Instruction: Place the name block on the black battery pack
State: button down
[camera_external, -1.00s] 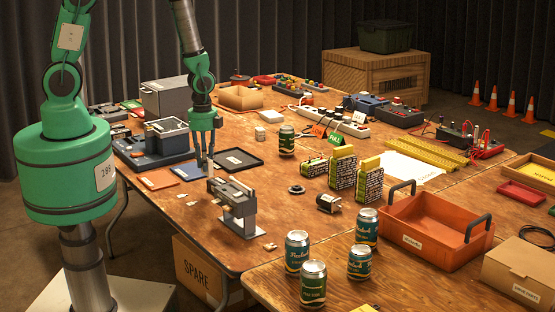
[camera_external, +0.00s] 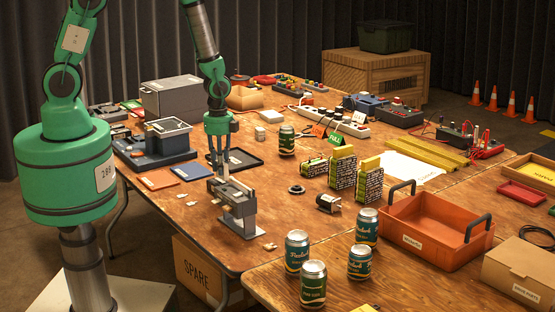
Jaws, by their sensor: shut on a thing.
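My gripper (camera_external: 219,176) points down over the near left part of the table, just behind and touching or nearly touching in the picture the grey stand-like device (camera_external: 237,207). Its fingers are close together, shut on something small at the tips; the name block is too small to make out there. Small pale blocks lie loose near the device, one at its front right (camera_external: 270,246). I cannot tell for certain which thing is the black battery pack; a small black rounded item with a pale label (camera_external: 328,203) lies right of the device.
A black tray (camera_external: 262,160), a blue flat panel (camera_external: 190,173) and a blue-grey machine (camera_external: 155,150) lie behind and left. Green cans (camera_external: 313,283) stand in front, an orange crate (camera_external: 425,245) at right. Patterned upright blocks (camera_external: 369,184) stand mid-table.

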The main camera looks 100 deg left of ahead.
jog(key=shift+f, duration=0.95)
jog(key=shift+f, duration=0.15)
jog(key=c, duration=1.5)
grip_release()
jog(key=shift+r+p, duration=0.55)
jog(key=shift+r, duration=5.6)
